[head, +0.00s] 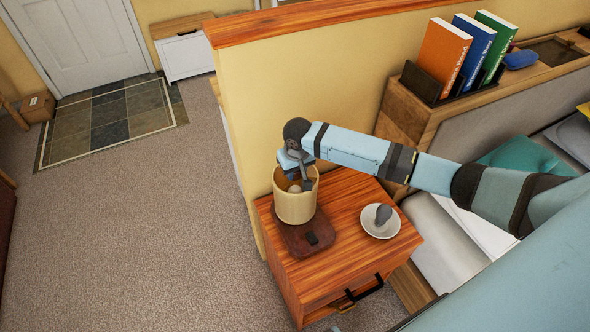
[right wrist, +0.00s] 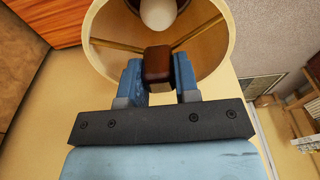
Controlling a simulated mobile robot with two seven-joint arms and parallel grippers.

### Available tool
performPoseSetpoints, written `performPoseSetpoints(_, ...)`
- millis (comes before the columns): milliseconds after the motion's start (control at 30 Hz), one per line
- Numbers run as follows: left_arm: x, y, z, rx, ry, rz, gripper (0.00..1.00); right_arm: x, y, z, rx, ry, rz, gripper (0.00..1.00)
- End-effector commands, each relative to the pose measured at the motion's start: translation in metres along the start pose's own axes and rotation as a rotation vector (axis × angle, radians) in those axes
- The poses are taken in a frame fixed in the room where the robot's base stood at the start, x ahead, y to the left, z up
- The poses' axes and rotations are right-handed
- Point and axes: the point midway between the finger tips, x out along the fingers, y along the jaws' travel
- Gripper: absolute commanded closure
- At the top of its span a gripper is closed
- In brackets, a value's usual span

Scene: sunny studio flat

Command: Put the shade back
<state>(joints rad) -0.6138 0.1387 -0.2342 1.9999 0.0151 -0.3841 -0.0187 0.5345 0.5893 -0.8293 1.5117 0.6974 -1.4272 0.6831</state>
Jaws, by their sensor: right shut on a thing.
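The cream lampshade (head: 295,208) is over the lamp's dark brown base (head: 322,236) on the orange wooden nightstand (head: 350,218). Its open top faces up, and a pale bulb (head: 295,189) shows inside. My right gripper (head: 294,172) reaches into the shade's top from above. In the right wrist view, my right gripper (right wrist: 158,75) is shut on a brown block (right wrist: 158,62) at the shade's middle, with brass spokes running to the shade wall (right wrist: 104,40). The bulb (right wrist: 158,12) is just beyond the block. I cannot tell whether the shade rests on the lamp. My left gripper is out of view.
A white dish (head: 371,225) with a dark grey object stands on the nightstand right of the lamp. A yellow half-wall (head: 300,85) stands close behind the shade. Books (head: 470,50) stand on the wooden headboard shelf at the upper right. Carpet (head: 130,230) lies open at left.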

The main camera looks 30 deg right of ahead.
Motion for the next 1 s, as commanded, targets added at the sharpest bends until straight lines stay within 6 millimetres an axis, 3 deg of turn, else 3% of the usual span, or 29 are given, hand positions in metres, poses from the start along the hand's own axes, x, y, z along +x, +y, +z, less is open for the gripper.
performPoseSetpoints(667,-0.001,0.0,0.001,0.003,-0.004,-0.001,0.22,0.011,0.0,0.001,0.001,0.001,-0.001,1.0)
performPoseSetpoints(700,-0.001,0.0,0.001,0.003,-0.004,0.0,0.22,0.011,0.0,0.001,0.001,0.001,-0.001,0.68)
performPoseSetpoints(800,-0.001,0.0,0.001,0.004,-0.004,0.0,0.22,0.011,0.0,0.001,0.001,0.001,-0.001,0.45)
performPoseSetpoints(1000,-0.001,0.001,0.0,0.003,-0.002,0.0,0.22,0.011,0.0,0.001,0.0,0.001,-0.001,0.45)
